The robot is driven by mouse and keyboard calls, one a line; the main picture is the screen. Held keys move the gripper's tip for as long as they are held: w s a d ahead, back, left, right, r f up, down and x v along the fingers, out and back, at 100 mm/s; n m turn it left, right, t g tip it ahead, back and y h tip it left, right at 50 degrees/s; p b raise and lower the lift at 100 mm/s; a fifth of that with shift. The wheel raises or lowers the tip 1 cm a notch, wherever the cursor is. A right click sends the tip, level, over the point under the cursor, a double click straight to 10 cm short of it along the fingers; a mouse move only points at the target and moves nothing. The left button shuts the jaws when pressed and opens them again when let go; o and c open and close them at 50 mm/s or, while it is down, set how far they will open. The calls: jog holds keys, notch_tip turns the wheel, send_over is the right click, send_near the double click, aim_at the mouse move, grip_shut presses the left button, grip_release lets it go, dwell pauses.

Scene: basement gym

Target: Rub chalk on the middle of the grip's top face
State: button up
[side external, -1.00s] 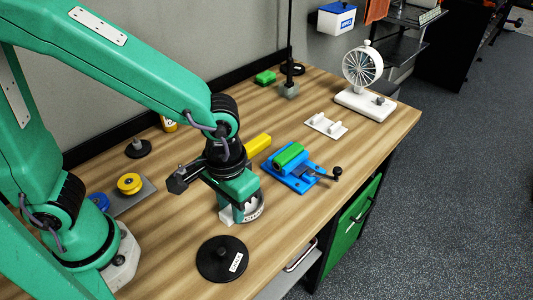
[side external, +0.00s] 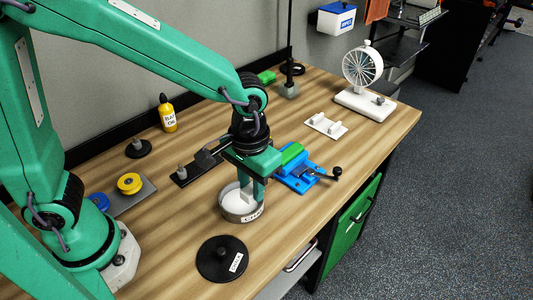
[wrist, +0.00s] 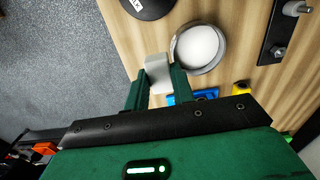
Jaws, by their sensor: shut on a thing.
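My gripper (side external: 252,184) is shut on a pale chalk block (wrist: 158,70), held between its two green fingers. In the side view the fingers and block hang just above or in front of the round chalk pot (side external: 229,213); I cannot tell the exact gap. The wrist view shows the pot (wrist: 176,52) with white contents beside the block. The green grip (side external: 292,152) lies in a blue vise (side external: 300,183) to the right of my gripper. My gripper hides part of the vise's left side. The middle of the grip's top face is partly in view.
A black lid (side external: 222,259) lies in front of the pot. The vise's black handle (side external: 336,172) sticks out right. An oil bottle (side external: 168,115) stands at the back left.

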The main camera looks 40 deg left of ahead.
jog(key=w+a, duration=0.4)
jog(key=w, duration=0.4)
jog(key=w+a+r, duration=0.1)
jog(key=w+a, duration=0.3)
jog(key=w, duration=0.4)
jog(key=shift+w, duration=0.2)
jog(key=shift+d, duration=0.1)
